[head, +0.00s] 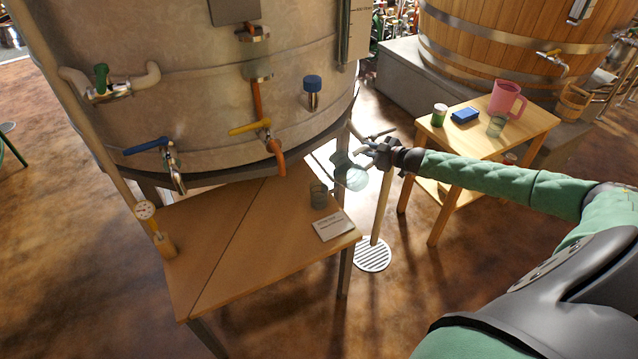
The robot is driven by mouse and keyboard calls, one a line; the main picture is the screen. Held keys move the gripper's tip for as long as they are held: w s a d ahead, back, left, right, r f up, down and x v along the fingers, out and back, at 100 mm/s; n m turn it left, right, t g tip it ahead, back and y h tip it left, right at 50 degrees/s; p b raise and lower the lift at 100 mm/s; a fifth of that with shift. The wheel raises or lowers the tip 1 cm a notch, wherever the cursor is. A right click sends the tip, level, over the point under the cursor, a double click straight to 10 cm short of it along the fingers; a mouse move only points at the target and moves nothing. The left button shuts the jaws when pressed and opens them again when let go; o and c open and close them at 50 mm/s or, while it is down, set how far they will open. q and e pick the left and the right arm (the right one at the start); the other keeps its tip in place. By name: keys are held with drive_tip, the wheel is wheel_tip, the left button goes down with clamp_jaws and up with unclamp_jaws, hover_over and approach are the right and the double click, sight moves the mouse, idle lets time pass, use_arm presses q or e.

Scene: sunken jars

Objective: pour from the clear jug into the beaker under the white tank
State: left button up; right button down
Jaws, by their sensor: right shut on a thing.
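My right gripper (371,151) is shut on the clear jug (352,175), which it holds in the air just past the right edge of the table under the white tank (210,75). The jug looks tilted, its narrower part toward the left. I cannot tell whether liquid is in it. The beaker (318,194), a small greyish see-through glass, stands upright on that table (235,255), near its right edge. The jug is to the right of the beaker and a little higher in the picture, apart from it. My left gripper is out of view.
A white card (333,225) lies in front of the beaker. The tank's taps, one with an orange spout (276,152), hang above the table. A side table (540,125) at right holds a pink jug (507,98), a blue block (464,115), a green jar (439,115) and a glass (496,126).

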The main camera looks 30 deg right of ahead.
sight(364, 145)
drive_tip(key=shift+a+r, duration=0.25)
drive_tip(key=shift+r, duration=0.4)
drive_tip(key=shift+w+a+r+n+p, duration=0.1)
drive_tip(key=shift+r+n+p, duration=0.1)
drive_tip(key=shift+n+p, duration=0.15)
drive_tip(key=shift+w+a+r+n+g+h+p, duration=0.15)
drive_tip(key=shift+a+r+n+h+p, duration=0.2)
drive_tip(key=shift+r, duration=0.2)
drive_tip(key=shift+s+a+r+n+g+h+p, duration=0.15)
drive_tip(key=shift+a+r+h+p, duration=0.1)
drive_tip(key=shift+r+h+p, duration=0.2)
drive_tip(key=shift+f, duration=0.1)
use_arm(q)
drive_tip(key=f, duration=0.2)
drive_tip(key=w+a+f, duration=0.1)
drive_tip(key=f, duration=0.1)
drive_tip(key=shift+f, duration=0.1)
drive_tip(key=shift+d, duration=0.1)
use_arm(e)
drive_tip(key=shift+w, duration=0.1)
